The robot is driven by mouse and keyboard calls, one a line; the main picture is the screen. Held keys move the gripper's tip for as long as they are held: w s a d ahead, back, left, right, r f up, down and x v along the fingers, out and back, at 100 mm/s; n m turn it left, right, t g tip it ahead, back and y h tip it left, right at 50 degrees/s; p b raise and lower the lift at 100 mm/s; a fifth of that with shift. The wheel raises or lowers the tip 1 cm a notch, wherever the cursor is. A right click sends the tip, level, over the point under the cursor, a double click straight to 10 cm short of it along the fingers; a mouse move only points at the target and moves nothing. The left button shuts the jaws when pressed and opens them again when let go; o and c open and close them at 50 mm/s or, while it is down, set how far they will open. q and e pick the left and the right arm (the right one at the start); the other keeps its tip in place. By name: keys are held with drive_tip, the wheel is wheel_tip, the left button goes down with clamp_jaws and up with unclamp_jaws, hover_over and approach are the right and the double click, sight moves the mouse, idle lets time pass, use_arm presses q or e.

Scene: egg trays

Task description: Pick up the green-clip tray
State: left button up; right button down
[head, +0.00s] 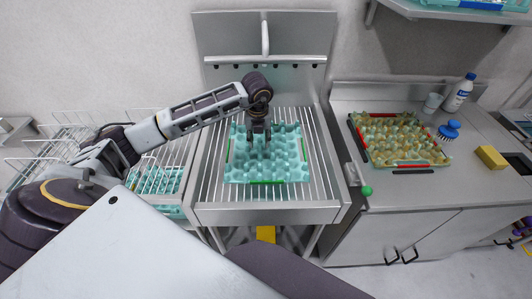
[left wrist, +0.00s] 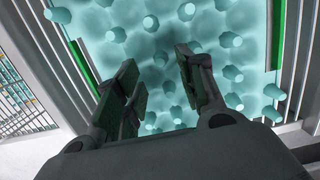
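A teal egg tray with green clips (head: 240,172) lies on the slatted rack of the metal sink stand, in the middle of the head view. Green clips show along its front edge and its sides. My left gripper (head: 259,138) points down over the tray's middle, left of centre. In the left wrist view, the fingers of my left gripper (left wrist: 165,85) are apart with nothing between them, and the tray's cones (left wrist: 231,40) show below and beyond. I cannot tell whether the fingertips touch the tray. My right gripper is not in view.
A beige tray with red clips (head: 418,163) sits on the right counter near a white bottle (head: 460,92), a blue brush (head: 449,130) and a yellow sponge (head: 491,157). Wire baskets (head: 60,140) stand left. A faucet (head: 265,38) rises behind the tray.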

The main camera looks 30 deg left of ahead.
sight(260, 146)
use_arm(q)
drive_tip(key=shift+w+a+f+p, duration=0.1)
drive_tip(key=shift+w+f+p, duration=0.1)
drive_tip(key=shift+f, duration=0.65)
drive_tip(key=shift+w+a+f+p, duration=0.1)
drive_tip(key=shift+w+f+p, duration=0.1)
drive_tip(key=shift+f, duration=0.65)
drive_tip(key=shift+w+a+f+p, duration=0.1)
drive_tip(key=shift+f+p, duration=0.1)
drive_tip(key=shift+f, duration=0.65)
clamp_jaws()
